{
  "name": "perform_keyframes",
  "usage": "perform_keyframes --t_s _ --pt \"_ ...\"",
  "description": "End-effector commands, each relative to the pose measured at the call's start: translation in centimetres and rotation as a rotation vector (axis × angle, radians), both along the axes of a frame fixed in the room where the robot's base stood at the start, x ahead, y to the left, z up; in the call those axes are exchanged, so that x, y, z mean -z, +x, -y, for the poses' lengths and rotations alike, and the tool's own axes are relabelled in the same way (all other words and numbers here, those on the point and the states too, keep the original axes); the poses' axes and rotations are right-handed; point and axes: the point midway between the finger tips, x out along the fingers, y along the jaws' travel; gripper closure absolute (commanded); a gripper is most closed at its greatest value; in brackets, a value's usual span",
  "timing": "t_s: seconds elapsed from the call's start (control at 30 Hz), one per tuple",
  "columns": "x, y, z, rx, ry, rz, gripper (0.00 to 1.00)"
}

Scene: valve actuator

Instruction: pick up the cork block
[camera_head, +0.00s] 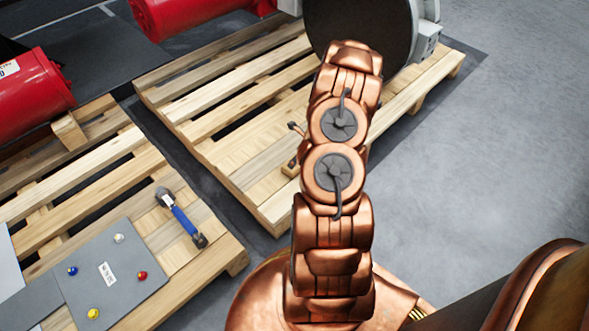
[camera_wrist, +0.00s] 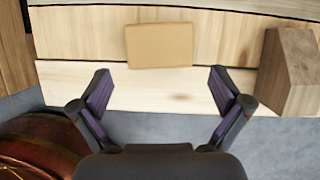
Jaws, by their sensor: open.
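The cork block (camera_wrist: 159,46) is a flat tan rectangle lying on the pale pallet planks in the wrist view, near the top middle. My gripper (camera_wrist: 162,82) is open and empty, with its two dark, purple-padded fingers spread wide. The block lies beyond the fingertips, roughly centred between them, and does not touch them. In the head view my copper arm covers part of the right pallet, and neither the cork block nor my gripper can be made out there.
A wooden block (camera_wrist: 291,72) stands right of the cork in the wrist view. In the head view, a left pallet (camera_head: 75,205) bears a grey board (camera_head: 112,262) with coloured knobs and a blue-handled tool (camera_head: 182,218). Red cylinders (camera_head: 30,92) lie behind. Grey floor (camera_head: 480,180) at right is clear.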

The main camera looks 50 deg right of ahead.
Motion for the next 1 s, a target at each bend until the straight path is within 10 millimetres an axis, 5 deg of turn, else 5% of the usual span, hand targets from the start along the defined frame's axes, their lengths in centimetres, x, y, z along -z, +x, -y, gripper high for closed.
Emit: perform_keyframes --t_s 0.6,0.93,1.0 --pt "6.0 2.7 -0.2 -0.006 -0.001 -0.001 0.0" --pt "6.3 2.9 -0.2 -0.003 0.0 0.0 0.0" --pt "6.3 2.9 -0.2 -0.004 -0.001 0.0 0.06"
